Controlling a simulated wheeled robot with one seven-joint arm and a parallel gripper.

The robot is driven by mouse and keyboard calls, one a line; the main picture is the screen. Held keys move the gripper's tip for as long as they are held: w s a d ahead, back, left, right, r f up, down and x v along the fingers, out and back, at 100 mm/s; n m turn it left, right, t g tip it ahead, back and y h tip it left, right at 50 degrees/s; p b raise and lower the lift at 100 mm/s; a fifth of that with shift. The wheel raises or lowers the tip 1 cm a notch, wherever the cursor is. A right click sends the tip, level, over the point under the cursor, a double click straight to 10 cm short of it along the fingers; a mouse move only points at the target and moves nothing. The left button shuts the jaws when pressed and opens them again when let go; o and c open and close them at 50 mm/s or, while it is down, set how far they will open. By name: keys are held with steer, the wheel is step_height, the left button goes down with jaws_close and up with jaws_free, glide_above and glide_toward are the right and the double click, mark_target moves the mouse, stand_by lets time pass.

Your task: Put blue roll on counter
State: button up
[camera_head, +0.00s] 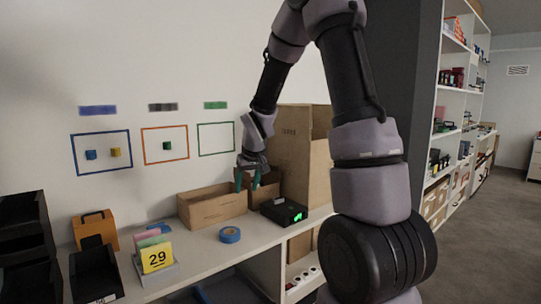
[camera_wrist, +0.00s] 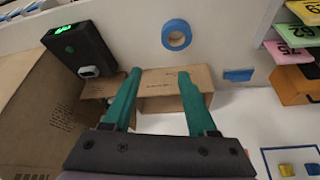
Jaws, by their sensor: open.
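The blue roll (camera_head: 230,235) lies flat on the white counter (camera_head: 188,266), in front of the low open cardboard box. It also shows in the wrist view (camera_wrist: 176,34), beyond my fingertips and apart from them. My gripper (camera_head: 246,180) has two green fingers and is above the small cardboard boxes, behind the roll. In the wrist view my gripper (camera_wrist: 160,74) has its fingers spread wide with nothing between them.
Two low cardboard boxes (camera_head: 212,208) and a tall carton (camera_head: 300,150) stand at the back. A black device (camera_head: 284,211) with a green display sits right of the roll. Left are a card holder (camera_head: 154,254), an orange case (camera_head: 94,230) and black bins (camera_head: 22,235).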

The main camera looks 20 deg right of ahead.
steer(key=s+d+r+m+t, duration=0.1)
steer(key=s+d+r+m, duration=0.1)
steer(key=s+r, duration=1.05)
steer(key=s+r+m, duration=0.1)
steer(key=s+r, duration=0.3)
steer(key=s, duration=0.3)
steer(key=s+a+r+m+t+y, duration=0.1)
steer(key=s+r, duration=0.3)
steer(key=s, duration=0.3)
steer(key=shift+m+y, duration=0.3)
steer(key=shift+m, duration=0.1)
